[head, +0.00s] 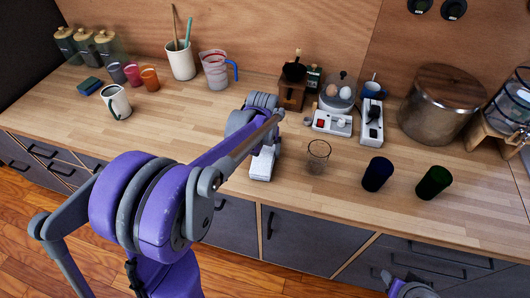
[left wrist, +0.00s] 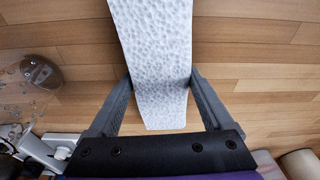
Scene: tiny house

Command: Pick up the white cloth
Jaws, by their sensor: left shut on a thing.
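The white cloth (head: 261,165) is a narrow folded strip with a dimpled texture, at the front part of the wooden counter in the head view. It fills the middle of the left wrist view (left wrist: 155,35), running from the top edge down between my fingers. My left gripper (left wrist: 160,80) is shut on the cloth, one finger at each long side. In the head view my left arm hides part of the cloth and most of the gripper. I cannot tell whether the cloth touches the counter.
On the counter (head: 215,110), a clear glass (head: 318,155), a dark blue cup (head: 377,174) and a dark green cup (head: 433,182) stand right of the cloth. Behind are a coffee grinder (head: 292,90) and an egg cooker (head: 335,105).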

